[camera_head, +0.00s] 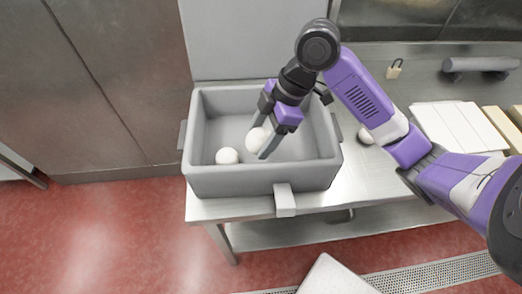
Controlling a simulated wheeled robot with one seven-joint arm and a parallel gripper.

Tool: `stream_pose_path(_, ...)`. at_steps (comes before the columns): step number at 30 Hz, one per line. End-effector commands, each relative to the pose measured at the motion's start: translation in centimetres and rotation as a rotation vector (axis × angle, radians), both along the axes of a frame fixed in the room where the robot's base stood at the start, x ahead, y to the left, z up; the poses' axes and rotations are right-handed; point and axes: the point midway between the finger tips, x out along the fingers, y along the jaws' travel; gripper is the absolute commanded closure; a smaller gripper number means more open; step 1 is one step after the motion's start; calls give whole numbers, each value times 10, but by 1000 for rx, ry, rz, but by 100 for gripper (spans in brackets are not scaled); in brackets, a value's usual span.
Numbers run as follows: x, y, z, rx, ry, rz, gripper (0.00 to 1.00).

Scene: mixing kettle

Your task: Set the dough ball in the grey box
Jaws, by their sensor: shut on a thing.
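The grey box (235,182) stands open on the metal table, with its lid (245,40) raised upright behind it. My gripper (262,144) points down into the box and is shut on a white dough ball (256,140). The held ball is within the box's walls; I cannot tell whether it touches the floor. A second white dough ball (227,156) lies inside the box at the left. A third pale ball (366,137) sits on the table right of the box, partly hidden by my arm.
The metal table (350,185) extends right under my arm. White boards (458,128) lie at the right. A padlock-like item (394,69) and a grey roller (481,64) are at the back. A pale slab (335,277) is in front.

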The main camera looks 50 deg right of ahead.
Motion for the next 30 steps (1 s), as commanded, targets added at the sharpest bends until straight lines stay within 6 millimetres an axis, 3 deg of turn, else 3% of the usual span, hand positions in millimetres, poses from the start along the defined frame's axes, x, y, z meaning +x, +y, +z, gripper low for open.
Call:
stream_pose_path(3, 0, 0, -19, 2, 1, -2, 91)
stream_pose_path(8, 0, 0, -29, 1, -1, 0, 91)
stream_pose_path(16, 0, 0, -62, 1, 0, -2, 91)
stream_pose_path(29, 0, 0, -69, 0, -2, 1, 91)
stream_pose_path(30, 0, 0, -69, -1, -1, 1, 35)
